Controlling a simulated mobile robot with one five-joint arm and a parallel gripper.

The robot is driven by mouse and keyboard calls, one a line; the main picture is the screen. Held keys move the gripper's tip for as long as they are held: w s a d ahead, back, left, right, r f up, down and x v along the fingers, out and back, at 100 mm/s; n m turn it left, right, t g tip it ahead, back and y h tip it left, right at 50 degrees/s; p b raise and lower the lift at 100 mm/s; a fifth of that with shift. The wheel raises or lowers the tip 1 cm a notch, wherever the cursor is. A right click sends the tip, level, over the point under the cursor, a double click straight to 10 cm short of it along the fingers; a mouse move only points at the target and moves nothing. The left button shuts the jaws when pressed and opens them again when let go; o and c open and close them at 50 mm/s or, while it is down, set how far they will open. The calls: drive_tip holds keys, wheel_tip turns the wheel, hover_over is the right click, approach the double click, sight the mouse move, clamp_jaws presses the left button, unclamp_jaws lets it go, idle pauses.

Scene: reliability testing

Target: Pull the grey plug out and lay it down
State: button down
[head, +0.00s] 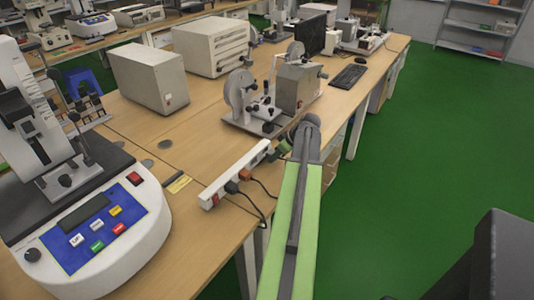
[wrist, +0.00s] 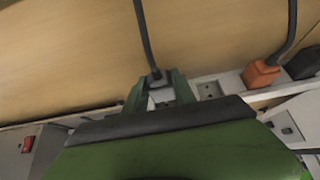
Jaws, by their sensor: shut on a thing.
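The grey plug (wrist: 156,80) shows in the wrist view with its dark cable (wrist: 145,35) running up from it. My gripper (wrist: 158,88) has its two green fingers on either side of the plug and is shut on it. The white power strip (wrist: 211,88) lies just under and beside the fingertips. I cannot tell whether the plug's pins are in a socket. In the head view my gripper (head: 284,148) is at the far end of the power strip (head: 226,178), and my arm hides the plug.
An orange plug (wrist: 262,74) and a black plug (wrist: 303,63) sit in the strip, their cables hanging over the table edge in the head view. A metal apparatus (head: 255,110) stands just beyond the gripper. Bare wooden table (head: 190,155) lies left of the strip.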

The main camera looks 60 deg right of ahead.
sight(278, 166)
drive_tip(key=shift+s, duration=1.4)
drive_tip(key=shift+s, duration=0.1)
drive_tip(key=shift+f+b, duration=1.15)
drive_tip(key=c, duration=0.9)
unclamp_jaws()
drive_tip(key=p+v, duration=1.4)
drive_tip(key=v, duration=0.3)
drive_tip(key=shift+r+p, duration=0.25)
drive_tip(key=shift+p, duration=0.15)
